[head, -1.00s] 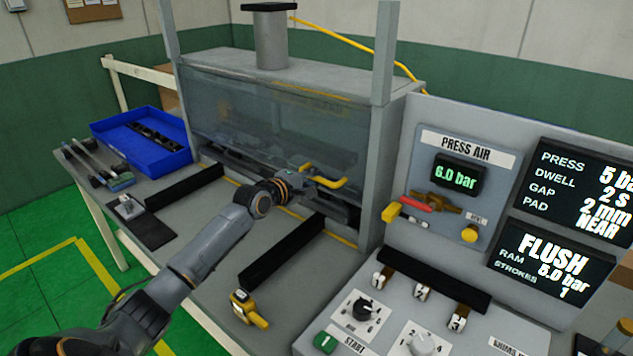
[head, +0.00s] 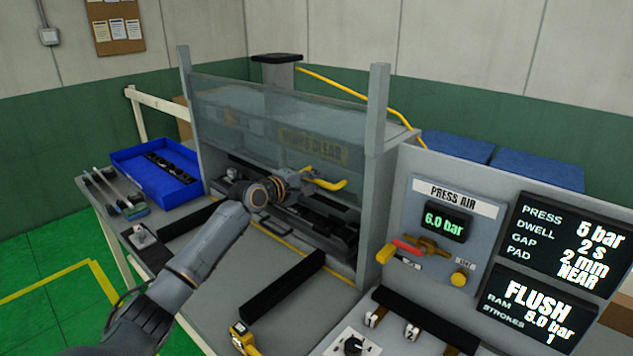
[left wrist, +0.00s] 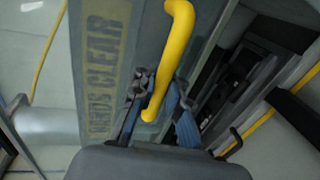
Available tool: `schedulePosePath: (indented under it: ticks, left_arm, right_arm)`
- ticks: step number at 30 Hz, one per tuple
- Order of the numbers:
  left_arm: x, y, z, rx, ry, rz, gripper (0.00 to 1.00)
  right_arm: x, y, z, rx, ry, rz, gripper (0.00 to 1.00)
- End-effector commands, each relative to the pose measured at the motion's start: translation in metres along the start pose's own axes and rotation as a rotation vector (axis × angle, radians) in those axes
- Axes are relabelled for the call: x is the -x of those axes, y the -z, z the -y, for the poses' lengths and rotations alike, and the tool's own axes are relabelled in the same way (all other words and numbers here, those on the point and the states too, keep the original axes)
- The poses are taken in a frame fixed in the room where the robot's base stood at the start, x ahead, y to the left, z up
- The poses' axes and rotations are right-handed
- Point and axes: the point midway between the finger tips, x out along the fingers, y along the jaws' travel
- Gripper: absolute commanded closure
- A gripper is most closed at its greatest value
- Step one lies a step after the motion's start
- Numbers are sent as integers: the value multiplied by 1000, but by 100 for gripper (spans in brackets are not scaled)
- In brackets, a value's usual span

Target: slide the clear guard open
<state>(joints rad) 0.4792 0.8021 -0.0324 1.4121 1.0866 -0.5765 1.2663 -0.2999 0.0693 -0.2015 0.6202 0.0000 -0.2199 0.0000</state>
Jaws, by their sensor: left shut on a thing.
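My left gripper (head: 304,176) is shut on the handle. In the left wrist view the handle (left wrist: 179,45) runs between the fingers (left wrist: 153,96), and the guard's lettering shows beside it. Dark tooling (head: 325,220) shows in the gap below the guard. My right gripper is out of view.
A blue tray (head: 190,193) stands at the left of the bench. The control panel (head: 400,235) with a red-and-yellow valve is at the right.

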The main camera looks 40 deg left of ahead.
Motion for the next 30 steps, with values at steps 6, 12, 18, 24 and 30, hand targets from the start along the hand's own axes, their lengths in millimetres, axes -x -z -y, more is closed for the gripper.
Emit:
schedulePosePath:
  ticks: [6, 12, 18, 24, 30]
  left_arm:
    - [0, 1, 0, -2, 1, -2, 64]
    - [0, 1, 1, -1, 2, -2, 64]
    - [7, 1, 2, -3, 3, -2, 64]
    - [36, 1, 3, -5, 4, -2, 64]
    - [74, 1, 2, -5, 4, -2, 64]
  right_arm:
    - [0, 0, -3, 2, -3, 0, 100]
    - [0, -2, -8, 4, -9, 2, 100]
    - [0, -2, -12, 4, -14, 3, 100]
    - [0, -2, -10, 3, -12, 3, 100]
    - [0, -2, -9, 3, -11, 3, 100]
